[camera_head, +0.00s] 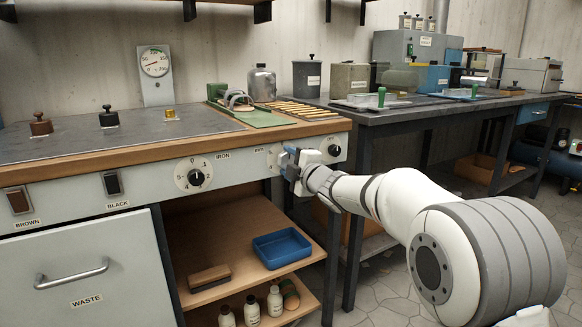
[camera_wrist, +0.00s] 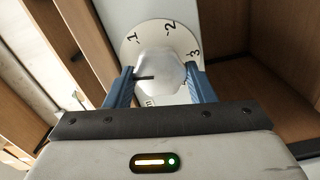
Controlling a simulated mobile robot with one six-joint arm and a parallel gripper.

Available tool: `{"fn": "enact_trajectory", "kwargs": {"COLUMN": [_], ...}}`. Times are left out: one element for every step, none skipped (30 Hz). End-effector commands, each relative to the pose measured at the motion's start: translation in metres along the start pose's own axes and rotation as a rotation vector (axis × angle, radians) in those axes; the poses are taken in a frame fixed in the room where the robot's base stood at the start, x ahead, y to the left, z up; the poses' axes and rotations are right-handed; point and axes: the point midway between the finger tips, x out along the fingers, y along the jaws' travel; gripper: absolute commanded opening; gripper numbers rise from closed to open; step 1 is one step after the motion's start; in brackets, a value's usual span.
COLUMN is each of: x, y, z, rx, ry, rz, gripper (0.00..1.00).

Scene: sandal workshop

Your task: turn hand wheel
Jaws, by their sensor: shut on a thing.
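The hand wheel (camera_wrist: 160,72) shows in the wrist view as a pale, rounded grip with a dark pointer line. It sits in front of a round white dial plate (camera_wrist: 188,30) marked 1, 2 and 3. My gripper (camera_wrist: 161,84) has one blue finger on each side of the wheel and is shut on it. In the head view my gripper (camera_head: 290,162) is at the bench's front panel, between two dials. There the wheel is hidden behind my fingers and wrist.
A black-knobbed IRON dial (camera_head: 195,175) is on the panel to the left. Another black-knobbed dial (camera_head: 334,150) is close to my gripper on the right. A dark bench (camera_head: 420,112) stands at the right.

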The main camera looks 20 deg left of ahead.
Motion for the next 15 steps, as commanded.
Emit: {"fn": "enact_trajectory", "kwargs": {"x": [0.0004,0.0004,0.0004,0.0004,0.0004,0.0004,0.0004,0.0004,0.0004,0.0004,0.0004,0.0004,0.0004,0.0004,0.0004], "y": [0.0019,0.0018,0.0018,0.0018,0.0018,0.0018,0.0018,0.0017,0.0017,0.0017,0.0017,0.0017,0.0017,0.0016,0.0016], "z": [-0.0018,-0.0018,-0.0018,-0.0018,-0.0017,-0.0017,-0.0017,-0.0017,-0.0017,-0.0017,-0.0017,-0.0017,-0.0017,-0.0016,-0.0016], "rx": [-0.031,-0.049,-0.071,-0.087,-0.100,-0.118,-0.129,-0.139,-0.152,-0.160,-0.167,-0.176,-0.181,-0.184,-0.188], "ry": [0.003,0.003,0.003,0.003,0.003,0.003,0.003,0.003,0.003,0.003,0.003,0.003,0.003,0.003,0.003], "rz": [0.004,0.004,0.004,0.004,0.004,0.004,0.004,0.004,0.004,0.004,0.004,0.004,0.004,0.004,0.004], "gripper": [0.27,0.27,0.27,0.27,0.27,0.27,0.27,0.27,0.27,0.27,0.27,0.27,0.27,0.27,0.27]}}
